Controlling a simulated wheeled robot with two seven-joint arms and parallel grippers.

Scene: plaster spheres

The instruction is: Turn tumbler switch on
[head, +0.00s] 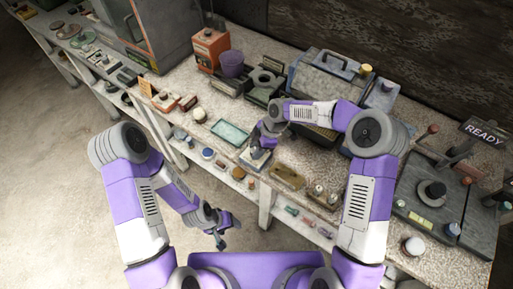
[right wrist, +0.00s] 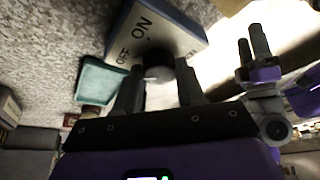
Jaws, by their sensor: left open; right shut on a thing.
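The tumbler switch is a box with a pale face marked OFF and ON. It sits at the front edge of the bench in the head view (head: 255,164) and fills the top middle of the right wrist view (right wrist: 165,32). Its round grey knob (right wrist: 158,74) is between the fingers of my right gripper (right wrist: 160,84), which is shut on it. The lever's base and exact tilt are hidden. My right gripper (head: 262,147) is over the box in the head view. My left gripper (head: 221,231) is open and empty, low in front of the bench.
A teal tray (head: 230,131) lies left of the switch and a brown tray (head: 286,176) lies right of it. A large grey case (head: 325,78) stands behind. Open floor lies left.

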